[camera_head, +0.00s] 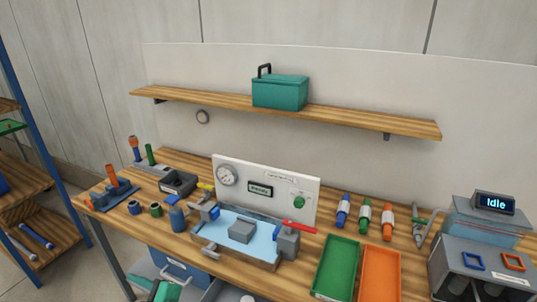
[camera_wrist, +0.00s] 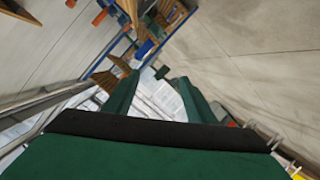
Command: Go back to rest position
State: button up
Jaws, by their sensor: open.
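My gripper (camera_wrist: 158,80) shows in the wrist view as two green fingers spread apart, with nothing held between them. Beyond the fingers the wrist view shows pale wall and floor, and a blue-framed shelf at a tilt. In the head view, a green piece at the bottom edge, left of centre, looks like part of my arm. It is low, in front of the workbench (camera_head: 200,243), and apart from the things on the bench top.
The bench holds a panel with a gauge (camera_head: 228,175), a blue tray fixture (camera_head: 262,262), a green tray (camera_head: 336,265), an orange tray (camera_head: 380,275) and a box reading "Idle" (camera_head: 493,203). A wall shelf (camera_head: 350,119) carries a teal box (camera_head: 280,92). A blue-framed rack (camera_head: 38,125) stands left.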

jog(key=s+d+f+m+t+h, duration=0.35)
jog(key=d+f+m+t, duration=0.2)
jog(key=d+m, duration=0.35)
jog(key=s+d+f+m+t+h, duration=0.2)
jog(key=d+f+m+t+h, duration=0.3)
jog(key=d+m, duration=0.45)
jog(key=s+d+f+m+h, duration=0.1)
jog(key=s+d+h, duration=0.1)
jog(key=s+d, duration=0.7)
jog(key=s+d+f+m+g+h, duration=0.1)
jog(key=s+d+f+h, duration=0.1)
jog(key=s+d, duration=0.6)
jog(key=s, duration=0.4)
jog(key=shift+s+d+f+h, duration=0.2)
jog(key=shift+s+d+h, duration=0.1)
jog(key=shift+d+h, duration=0.1)
